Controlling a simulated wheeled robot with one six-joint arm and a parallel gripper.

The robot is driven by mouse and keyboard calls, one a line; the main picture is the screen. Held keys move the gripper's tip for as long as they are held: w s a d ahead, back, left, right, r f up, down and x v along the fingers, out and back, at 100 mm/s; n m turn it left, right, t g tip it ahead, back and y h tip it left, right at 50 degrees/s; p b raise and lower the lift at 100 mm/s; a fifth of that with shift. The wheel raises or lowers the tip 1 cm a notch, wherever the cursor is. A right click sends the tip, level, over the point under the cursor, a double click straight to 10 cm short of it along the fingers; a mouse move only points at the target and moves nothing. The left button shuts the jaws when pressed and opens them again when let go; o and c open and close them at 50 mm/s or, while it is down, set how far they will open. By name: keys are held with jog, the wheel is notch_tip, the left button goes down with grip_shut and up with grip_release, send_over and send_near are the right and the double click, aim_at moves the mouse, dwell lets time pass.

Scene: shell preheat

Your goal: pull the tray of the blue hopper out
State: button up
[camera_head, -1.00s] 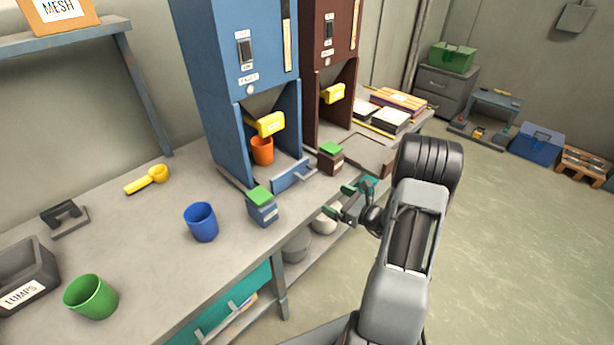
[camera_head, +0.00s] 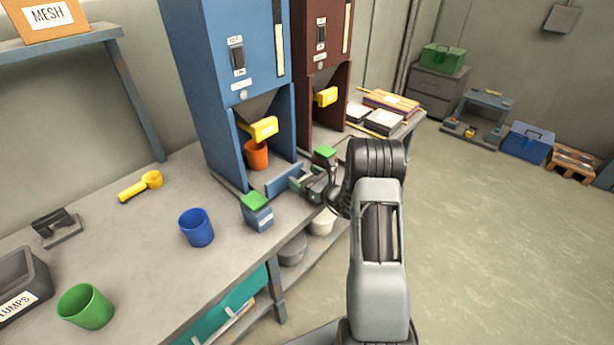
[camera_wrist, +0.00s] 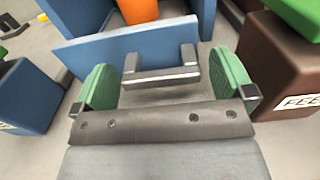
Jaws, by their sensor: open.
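The blue hopper (camera_head: 212,85) stands on the bench with a blue-fronted tray (camera_head: 282,178) at its base. An orange cup (camera_head: 256,155) stands in the hopper's bay under the yellow spout (camera_head: 264,129). In the wrist view the tray front (camera_wrist: 135,45) carries a grey bar handle (camera_wrist: 160,76). My gripper (camera_wrist: 166,85) is open, its green pads on either side of the handle, with visible gaps at both sides. I cannot tell whether the handle is fully between the pads in depth. In the head view my gripper (camera_head: 303,181) is at the tray front, with the handle hidden.
A blue box with a green lid (camera_head: 256,212) stands left of the tray, and a brown one with a green lid (camera_head: 324,155) stands right. A blue cup (camera_head: 196,228) and green cup (camera_head: 85,306) are further left.

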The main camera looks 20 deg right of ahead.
jog(key=shift+w+a, duration=0.2)
jog(key=shift+w, duration=0.3)
jog(key=shift+c, duration=0.2)
